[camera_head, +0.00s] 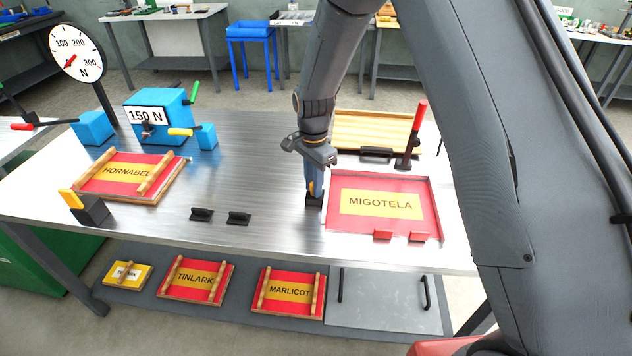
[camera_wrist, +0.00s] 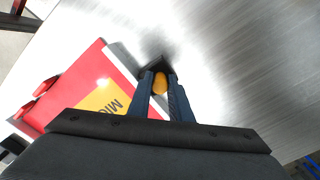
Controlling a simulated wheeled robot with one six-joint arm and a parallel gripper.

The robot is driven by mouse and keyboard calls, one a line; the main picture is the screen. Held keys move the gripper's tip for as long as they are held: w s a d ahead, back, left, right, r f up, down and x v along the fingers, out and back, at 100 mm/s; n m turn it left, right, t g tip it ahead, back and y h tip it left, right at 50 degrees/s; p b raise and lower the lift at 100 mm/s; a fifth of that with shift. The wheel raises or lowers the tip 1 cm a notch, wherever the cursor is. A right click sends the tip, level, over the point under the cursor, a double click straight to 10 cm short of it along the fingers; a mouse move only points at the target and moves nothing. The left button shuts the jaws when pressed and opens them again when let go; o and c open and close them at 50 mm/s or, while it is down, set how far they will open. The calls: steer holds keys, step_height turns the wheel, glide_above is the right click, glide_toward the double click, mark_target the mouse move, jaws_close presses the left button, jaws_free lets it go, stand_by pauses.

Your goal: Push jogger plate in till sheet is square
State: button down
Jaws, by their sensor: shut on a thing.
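The red sheet with the yellow MIGOTELA label (camera_head: 383,226) lies flat at the right of the steel table. Part of it shows in the wrist view (camera_wrist: 78,88). A dark block (camera_head: 313,201) with a yellow knob stands at the sheet's left side. My gripper (camera_head: 314,190) points down at this block. In the wrist view its blue fingers are shut on the yellow knob (camera_wrist: 160,84). A pale grey strip (camera_wrist: 124,58) runs along the sheet's near edge there, beside the block. I cannot tell how square the sheet lies.
Two red stops (camera_head: 382,235) sit at the sheet's front edge. A red-handled lever (camera_head: 414,135) and a wooden board (camera_head: 375,128) stand behind it. The HORNABEL sheet (camera_head: 128,174), a blue 150 N box (camera_head: 157,105) and a dial (camera_head: 77,52) are left.

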steer(key=shift+w+d, duration=0.1)
steer(key=shift+d, duration=0.05)
steer(key=c, duration=1.9)
jaws_free()
steer(key=shift+d, duration=0.15)
steer(key=shift+r, duration=0.15)
step_height(320, 180, up, 8)
steer(key=shift+f+b, duration=0.2)
steer(key=shift+b, duration=0.95)
steer(key=s+d+r+n, duration=0.1)
steer(key=s+d+n, duration=0.4)
steer(key=s+d, duration=0.3)
steer(key=s+d+r+n+t, duration=0.1)
steer(key=s+d+r+n, duration=0.1)
steer(key=s+d+n, duration=0.3)
steer(key=s+d, duration=0.4)
steer(key=s, duration=0.5)
steer(key=shift+s+d+r+n, duration=0.15)
steer(key=shift+s+d+n, duration=0.05)
steer(key=shift+d+n, duration=0.1)
